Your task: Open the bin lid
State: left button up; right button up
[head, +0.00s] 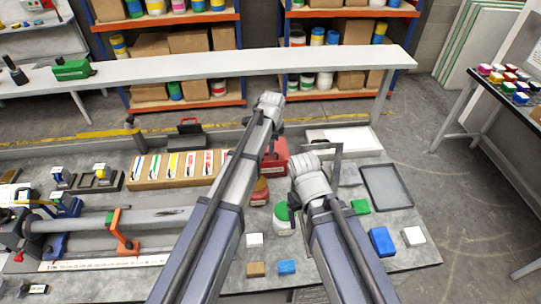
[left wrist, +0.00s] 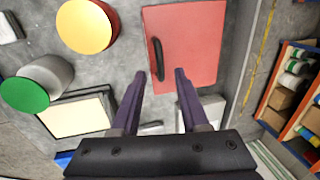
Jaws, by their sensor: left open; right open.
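The bin is a red box (head: 278,158) behind my left forearm in the head view, partly hidden. In the left wrist view its flat red lid (left wrist: 200,35) looks shut, with a black bar handle (left wrist: 157,60) near one edge. My left gripper (left wrist: 160,74) is open and empty. Its fingertips point at the handle, with the handle's near end in the gap between them in the picture; whether they touch it I cannot tell. In the head view the left fingers are hidden behind my arm. My right gripper (head: 294,204) is mostly hidden below its wrist, near the green-lidded jar.
A grey tray (head: 386,187) lies at the right. Small blocks, including a blue one (head: 382,241), lie in front. A long pipe (head: 110,220) is at the left.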

pick_arm(q)
jog(key=f+b, duration=0.2)
jog(key=f, duration=0.1)
jog(key=shift+w+f, duration=0.15)
jog(key=shift+w, duration=0.2)
pick_arm(e)
notch_tip(320, 180, down, 3)
jog(key=shift+f, duration=0.1)
pick_arm(q)
jog(key=shift+c, duration=0.2)
grip_shut()
dwell(0.7)
